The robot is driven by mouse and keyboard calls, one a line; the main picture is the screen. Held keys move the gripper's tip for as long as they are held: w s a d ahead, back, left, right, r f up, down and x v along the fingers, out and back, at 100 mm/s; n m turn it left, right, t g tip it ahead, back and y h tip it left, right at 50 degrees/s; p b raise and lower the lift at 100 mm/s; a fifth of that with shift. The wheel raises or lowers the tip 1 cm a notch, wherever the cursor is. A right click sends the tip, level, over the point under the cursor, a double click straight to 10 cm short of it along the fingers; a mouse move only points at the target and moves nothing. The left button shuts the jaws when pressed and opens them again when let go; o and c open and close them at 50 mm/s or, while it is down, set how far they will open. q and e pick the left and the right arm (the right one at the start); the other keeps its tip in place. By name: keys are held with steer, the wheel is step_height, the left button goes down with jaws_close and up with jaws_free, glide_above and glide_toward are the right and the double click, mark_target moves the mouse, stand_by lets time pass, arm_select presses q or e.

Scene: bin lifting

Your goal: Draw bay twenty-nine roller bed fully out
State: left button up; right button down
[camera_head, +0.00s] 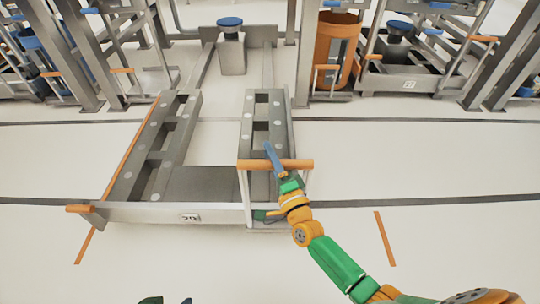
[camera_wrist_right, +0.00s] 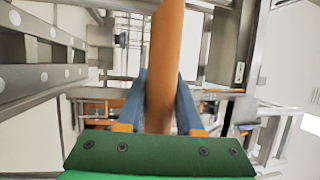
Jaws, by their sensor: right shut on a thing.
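The roller bed (camera_head: 150,211) is a grey steel frame with two roller rails. It stretches out of its bay across the pale floor, and its front plate (camera_head: 190,218) bears a number that looks like 29. An orange handle bar (camera_head: 300,164) stands on white uprights at the bed's right front. My right gripper (camera_head: 275,160) is shut on this bar; in the right wrist view the orange bar (camera_wrist_right: 164,65) runs between the blue fingers (camera_wrist_right: 160,105). Dark green and blue tips (camera_head: 165,300) at the bottom edge look like my left gripper, mostly cut off.
Two orange floor marks (camera_head: 385,238) (camera_head: 85,246) lie right and left of the bed's front. A blue-topped grey post (camera_head: 232,50) stands at the bed's rear. An orange bin (camera_head: 335,50) stands in the bay to the right. The floor right of the bed is clear.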

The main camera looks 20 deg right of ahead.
steer(key=shift+a+f, duration=0.1)
steer(key=shift+f, duration=0.1)
steer(key=c, duration=0.7)
jaws_free()
steer(key=shift+s, duration=0.15)
arm_select(q)
steer(key=shift+s, duration=0.1)
arm_select(e)
steer(key=shift+o, duration=0.6)
steer(key=shift+r, duration=0.15)
steer(key=shift+s, duration=0.1)
steer(key=shift+p+v, duration=0.5)
steer(key=shift+v, duration=0.65)
arm_select(q)
steer(key=shift+g, duration=0.9)
steer(key=f, duration=0.1)
steer(key=s+f, duration=0.2)
steer(key=shift+s+a+f+p, duration=0.15)
steer(key=shift+a+f+p, duration=0.15)
steer(key=shift+a, duration=0.05)
arm_select(e)
steer(key=v, duration=0.4)
steer(key=shift+s, duration=0.3)
